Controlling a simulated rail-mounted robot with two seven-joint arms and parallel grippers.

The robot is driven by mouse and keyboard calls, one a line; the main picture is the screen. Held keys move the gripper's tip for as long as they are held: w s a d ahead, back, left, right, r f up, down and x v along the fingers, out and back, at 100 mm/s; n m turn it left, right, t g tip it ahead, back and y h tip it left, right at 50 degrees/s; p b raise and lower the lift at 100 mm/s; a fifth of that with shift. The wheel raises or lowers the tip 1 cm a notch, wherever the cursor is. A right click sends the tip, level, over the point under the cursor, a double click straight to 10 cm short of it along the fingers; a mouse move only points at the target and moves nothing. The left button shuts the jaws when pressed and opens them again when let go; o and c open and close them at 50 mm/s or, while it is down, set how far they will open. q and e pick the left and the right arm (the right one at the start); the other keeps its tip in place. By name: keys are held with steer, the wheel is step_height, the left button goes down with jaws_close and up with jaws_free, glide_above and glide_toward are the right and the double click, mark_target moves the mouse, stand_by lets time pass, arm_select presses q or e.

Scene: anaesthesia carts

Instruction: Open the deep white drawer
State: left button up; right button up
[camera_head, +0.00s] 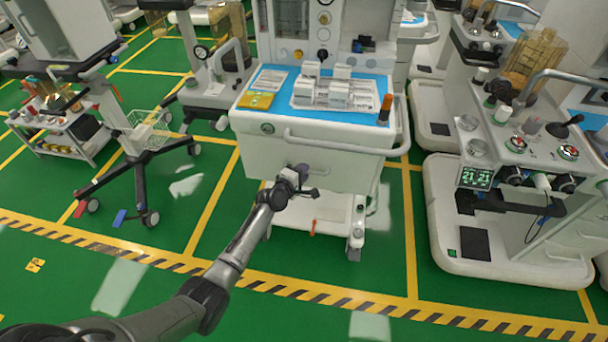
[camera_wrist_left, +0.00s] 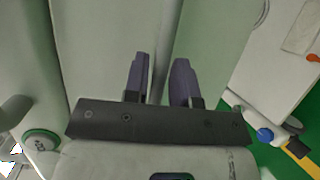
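The deep white drawer (camera_head: 345,174) is in the front of the middle white cart, below the cart's rail handle. It looks shut. My left gripper (camera_head: 305,181) is at the drawer's front, around its left-middle part. In the left wrist view the two dark fingers (camera_wrist_left: 161,84) stand apart with a gap between them. A pale edge (camera_wrist_left: 166,45) of a white panel runs between and beyond the fingertips. I cannot tell whether the fingers touch it. My right gripper is in neither view.
The rail handle (camera_head: 345,147) juts out above the drawer. The blue cart top (camera_head: 360,115) holds white boxes (camera_head: 338,90), a yellow pack (camera_head: 257,101) and an orange-capped item (camera_head: 385,108). Another machine (camera_head: 510,240) stands right. Green floor in front is clear.

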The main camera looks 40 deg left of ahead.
arm_select(q)
steer(key=shift+w+a, duration=0.1)
steer(key=shift+w, duration=0.35)
jaws_close()
